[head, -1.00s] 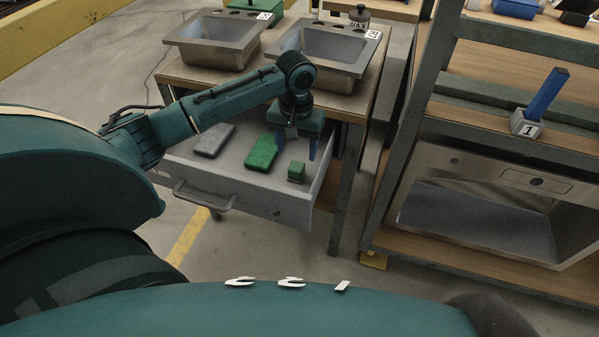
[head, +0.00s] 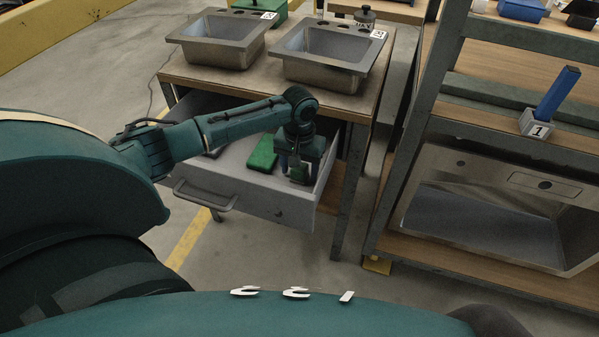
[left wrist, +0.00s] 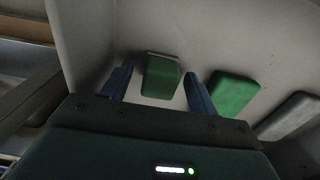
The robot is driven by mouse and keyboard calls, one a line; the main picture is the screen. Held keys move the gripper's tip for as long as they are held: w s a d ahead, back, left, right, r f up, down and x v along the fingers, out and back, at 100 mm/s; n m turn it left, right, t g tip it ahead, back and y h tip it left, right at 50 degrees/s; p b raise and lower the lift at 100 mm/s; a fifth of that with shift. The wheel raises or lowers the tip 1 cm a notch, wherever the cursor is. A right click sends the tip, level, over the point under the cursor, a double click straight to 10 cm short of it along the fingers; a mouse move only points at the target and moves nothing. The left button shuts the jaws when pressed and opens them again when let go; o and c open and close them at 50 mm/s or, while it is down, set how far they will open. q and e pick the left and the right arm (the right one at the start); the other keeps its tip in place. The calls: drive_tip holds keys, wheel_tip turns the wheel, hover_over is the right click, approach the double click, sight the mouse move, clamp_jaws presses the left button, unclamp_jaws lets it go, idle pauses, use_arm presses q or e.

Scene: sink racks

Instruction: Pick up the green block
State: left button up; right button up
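The small green block (head: 299,174) lies in the right part of the open drawer, partly hidden by my gripper in the head view. In the left wrist view the green block (left wrist: 160,78) shows between the two blue fingers, with a gap on each side. My left gripper (head: 298,169) points down into the drawer over the block and is open. Its fingers (left wrist: 157,87) also show in the left wrist view. My right gripper is not in view.
A larger flat green sponge-like piece (head: 263,151) lies left of the block in the drawer (head: 245,198). A grey piece (left wrist: 289,117) lies beyond it. The drawer's right wall is close to my gripper. The sink table (head: 255,83) stands over the drawer's back.

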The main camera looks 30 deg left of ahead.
use_arm(q)
drive_tip(key=c, duration=1)
wheel_tip(320, 180, up, 10)
drive_tip(key=shift+r+p, duration=0.1)
drive_tip(key=shift+p, duration=0.95)
drive_tip(key=shift+c, duration=0.2)
